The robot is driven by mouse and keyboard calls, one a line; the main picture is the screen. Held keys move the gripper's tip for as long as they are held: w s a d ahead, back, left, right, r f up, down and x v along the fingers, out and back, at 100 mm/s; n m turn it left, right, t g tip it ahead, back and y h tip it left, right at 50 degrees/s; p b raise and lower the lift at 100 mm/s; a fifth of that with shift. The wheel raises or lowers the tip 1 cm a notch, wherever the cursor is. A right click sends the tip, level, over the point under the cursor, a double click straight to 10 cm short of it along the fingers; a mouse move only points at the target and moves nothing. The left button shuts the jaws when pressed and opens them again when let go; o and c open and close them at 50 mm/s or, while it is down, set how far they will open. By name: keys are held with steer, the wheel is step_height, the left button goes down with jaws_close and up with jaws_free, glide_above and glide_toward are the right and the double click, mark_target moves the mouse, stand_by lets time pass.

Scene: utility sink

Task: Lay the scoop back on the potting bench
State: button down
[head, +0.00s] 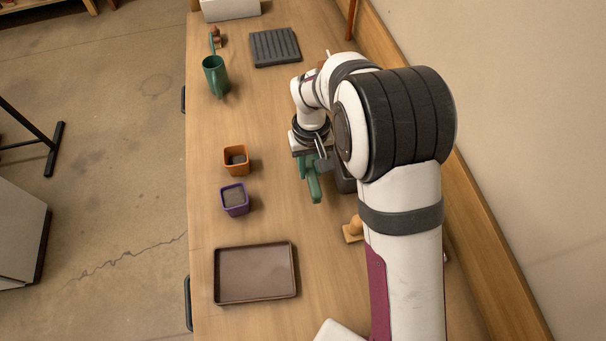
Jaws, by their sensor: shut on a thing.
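The green scoop (314,190) is in my gripper (311,164), right of the orange pot. My gripper is shut on it, and the arm's wrist hides its upper part. The scoop's visible end points toward the near side of the bench. I cannot tell whether it touches the wood or hangs just above it. The potting bench (205,135) is a long wooden top running from the far end toward me.
An orange pot (236,170) and a purple pot (235,210) stand left of the scoop. A brown tray (255,275) lies nearer. A dark container (345,184) and wooden tool (353,230) are partly behind my arm. A green watering can (216,78) and slatted tray (274,47) stand farther off.

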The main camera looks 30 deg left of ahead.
mark_target(302, 186)
steer(key=f, duration=0.1)
steer(key=a+f, duration=0.1)
steer(key=f, duration=0.3)
steer(key=shift+s+a, duration=0.25)
steer(key=shift+a, duration=0.15)
steer(key=shift+f, duration=0.1)
steer(key=c, duration=0.7)
jaws_free()
steer(key=shift+o, duration=0.2)
